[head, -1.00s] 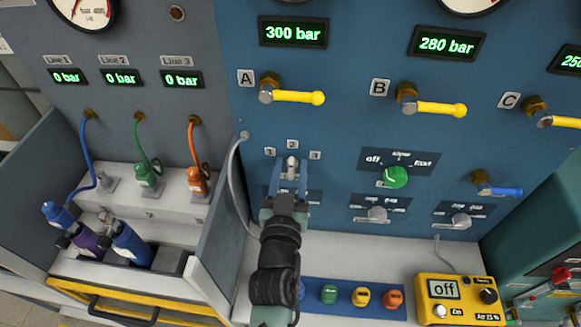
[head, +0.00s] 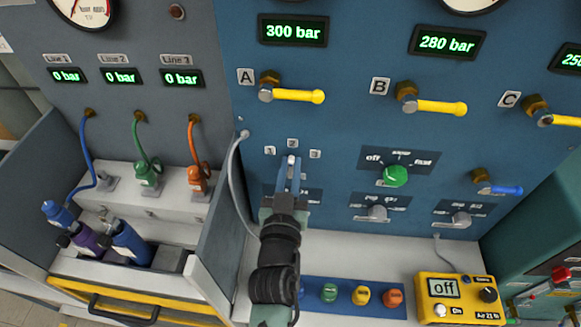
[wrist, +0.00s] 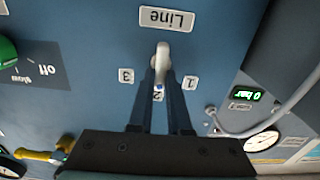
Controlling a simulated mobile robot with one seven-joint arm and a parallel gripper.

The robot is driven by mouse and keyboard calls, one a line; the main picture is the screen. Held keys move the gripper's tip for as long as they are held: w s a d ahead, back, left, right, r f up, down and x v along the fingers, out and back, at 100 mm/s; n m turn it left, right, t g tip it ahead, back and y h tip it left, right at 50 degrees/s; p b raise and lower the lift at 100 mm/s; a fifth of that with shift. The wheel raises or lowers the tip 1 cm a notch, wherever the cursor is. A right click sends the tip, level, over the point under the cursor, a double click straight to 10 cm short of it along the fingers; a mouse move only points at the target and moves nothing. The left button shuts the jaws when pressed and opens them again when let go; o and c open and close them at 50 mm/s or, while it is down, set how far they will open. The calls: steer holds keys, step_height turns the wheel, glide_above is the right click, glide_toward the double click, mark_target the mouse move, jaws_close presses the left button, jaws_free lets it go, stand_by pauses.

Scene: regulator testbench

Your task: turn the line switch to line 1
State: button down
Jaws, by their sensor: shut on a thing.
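The line switch (head: 291,159) is a small pale grey handle on the blue panel, among the plates 1 (head: 269,151), 2 (head: 292,143) and 3 (head: 315,154). In the wrist view the switch (wrist: 162,48) shows upside down below the "Line" plate (wrist: 168,18). My gripper (head: 290,166) is shut on the switch. Its two fingers (wrist: 161,68) close around the handle and hide part of it. Plate 2 shows between the fingers in the wrist view; the switch's exact pointing is partly hidden.
A grey hose (head: 235,180) and the side wall of the left bay stand left of my gripper. A green knob (head: 396,175) and yellow valve handles (head: 298,96) are to the right and above. The Line 1 display (head: 67,77) reads 0 bar.

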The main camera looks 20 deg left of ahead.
steer(key=n, duration=0.7)
steer(key=a+n, duration=0.1)
steer(key=n, duration=0.3)
steer(key=shift+s+f+b, duration=0.15)
steer(key=shift+f+b, duration=0.15)
steer(key=shift+f, duration=0.1)
steer(key=shift+n, duration=0.4)
steer(key=c, duration=0.9)
jaws_free()
steer(key=shift+o, duration=0.2)
steer(key=shift+s, duration=0.15)
